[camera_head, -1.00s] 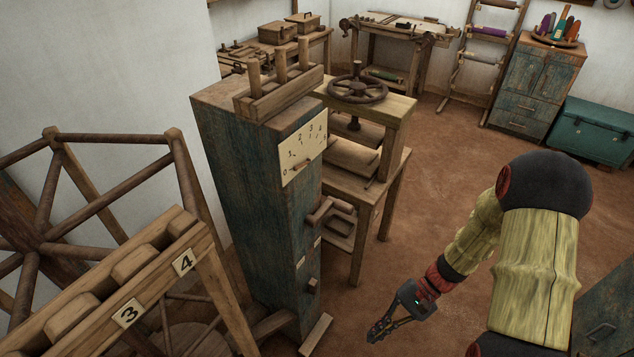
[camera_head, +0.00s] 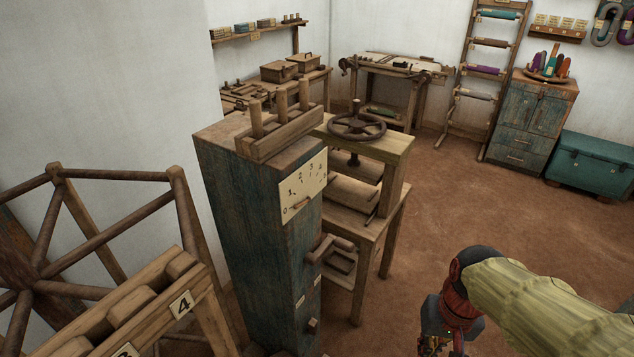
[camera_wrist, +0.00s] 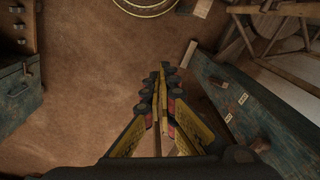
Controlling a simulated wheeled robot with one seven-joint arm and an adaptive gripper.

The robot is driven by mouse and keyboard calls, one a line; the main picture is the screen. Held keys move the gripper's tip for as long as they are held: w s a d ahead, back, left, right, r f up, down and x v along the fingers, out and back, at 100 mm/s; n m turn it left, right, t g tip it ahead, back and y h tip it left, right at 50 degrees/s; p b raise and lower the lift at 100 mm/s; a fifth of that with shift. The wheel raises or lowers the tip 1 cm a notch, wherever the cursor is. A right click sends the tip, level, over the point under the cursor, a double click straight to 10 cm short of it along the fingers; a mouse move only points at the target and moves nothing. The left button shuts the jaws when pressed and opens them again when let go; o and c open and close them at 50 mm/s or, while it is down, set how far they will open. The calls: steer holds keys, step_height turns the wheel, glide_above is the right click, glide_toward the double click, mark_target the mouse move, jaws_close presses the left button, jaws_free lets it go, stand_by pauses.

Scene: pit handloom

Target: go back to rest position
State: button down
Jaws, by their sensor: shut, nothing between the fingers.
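My gripper (camera_wrist: 160,72) is shut and empty in the wrist view, its fingertips together above the bare reddish-brown floor (camera_wrist: 95,95). In the head view my gripper (camera_head: 440,348) is at the bottom edge, mostly cut off, with my arm folded in from the lower right. A tall blue-green wooden cabinet (camera_head: 258,215) with a numbered dial plate (camera_head: 303,188) stands to the left of my gripper, apart from it. The cabinet also shows at the right of the wrist view (camera_wrist: 255,115).
A wooden press (camera_head: 385,160) with a handwheel stands behind the cabinet. A numbered wooden rack (camera_head: 150,305) is at the lower left. A teal chest (camera_head: 592,168) and a drawer cabinet (camera_head: 532,125) line the back right. The middle floor (camera_head: 480,200) is clear.

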steer(key=s+a+r+n+t, duration=0.2)
steer(key=r+t, duration=0.3)
steer(key=r, duration=0.7)
steer(key=shift+s+a+r, duration=0.2)
steer(key=shift+s+a, duration=0.1)
steer(key=shift+a, duration=0.25)
